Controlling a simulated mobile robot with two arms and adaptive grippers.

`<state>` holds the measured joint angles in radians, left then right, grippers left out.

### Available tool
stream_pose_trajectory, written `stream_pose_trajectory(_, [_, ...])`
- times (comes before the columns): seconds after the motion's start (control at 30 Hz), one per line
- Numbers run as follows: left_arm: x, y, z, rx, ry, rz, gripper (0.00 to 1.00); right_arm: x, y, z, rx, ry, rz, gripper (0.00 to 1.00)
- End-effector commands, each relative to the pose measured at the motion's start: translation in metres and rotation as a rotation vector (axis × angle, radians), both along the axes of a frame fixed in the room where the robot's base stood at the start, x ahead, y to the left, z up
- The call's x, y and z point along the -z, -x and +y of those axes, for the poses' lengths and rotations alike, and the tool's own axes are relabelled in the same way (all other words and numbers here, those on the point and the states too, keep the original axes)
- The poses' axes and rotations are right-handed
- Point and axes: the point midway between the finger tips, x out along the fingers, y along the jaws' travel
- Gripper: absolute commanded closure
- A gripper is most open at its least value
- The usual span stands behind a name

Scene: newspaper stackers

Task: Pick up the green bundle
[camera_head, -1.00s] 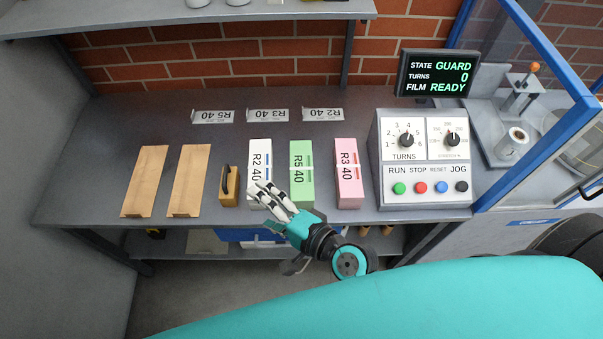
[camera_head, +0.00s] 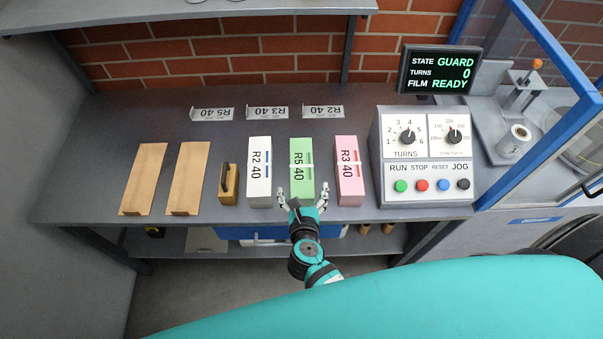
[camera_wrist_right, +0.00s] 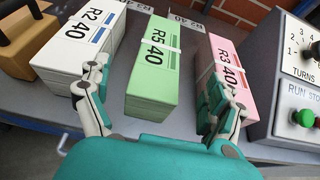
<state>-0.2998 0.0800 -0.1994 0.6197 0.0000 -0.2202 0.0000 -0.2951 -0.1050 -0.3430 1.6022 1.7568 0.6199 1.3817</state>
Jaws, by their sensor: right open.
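The green bundle (camera_head: 301,165), marked R5 40, stands on the table between a white bundle (camera_head: 259,172) and a pink bundle (camera_head: 349,171). A pale strap crosses it. My right gripper (camera_head: 302,190) is open at its front end, with one finger to each side. In the right wrist view the green bundle (camera_wrist_right: 154,75) lies ahead between the two open fingers (camera_wrist_right: 152,97), apart from both. The left finger shows by the white bundle and the right finger overlaps the pink one; I cannot tell whether they touch. My left gripper is not in view.
A wooden block with a dark handle (camera_head: 228,184) and two wooden boards (camera_head: 145,180) lie to the left. A control panel (camera_head: 425,160) stands right of the pink bundle. Label holders (camera_head: 267,113) stand behind. The gaps beside the green bundle are narrow.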

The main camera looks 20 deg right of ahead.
Motion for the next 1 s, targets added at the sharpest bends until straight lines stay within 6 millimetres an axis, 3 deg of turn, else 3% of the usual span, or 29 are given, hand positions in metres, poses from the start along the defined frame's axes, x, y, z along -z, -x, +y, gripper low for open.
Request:
stream_pose_trajectory(0.1, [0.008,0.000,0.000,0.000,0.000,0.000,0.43,0.010,-0.022,-0.006,-0.002,0.005,-0.003,0.08])
stream_pose_trajectory(0.4, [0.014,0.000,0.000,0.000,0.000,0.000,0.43,0.019,-0.044,-0.013,-0.002,0.003,-0.001,0.08])
stream_pose_trajectory(0.7, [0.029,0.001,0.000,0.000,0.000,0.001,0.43,0.033,-0.082,-0.024,-0.002,0.004,-0.002,0.08])
stream_pose_trajectory(1.0, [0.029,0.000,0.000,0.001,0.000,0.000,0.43,0.033,-0.087,-0.025,-0.002,0.003,0.000,0.08])
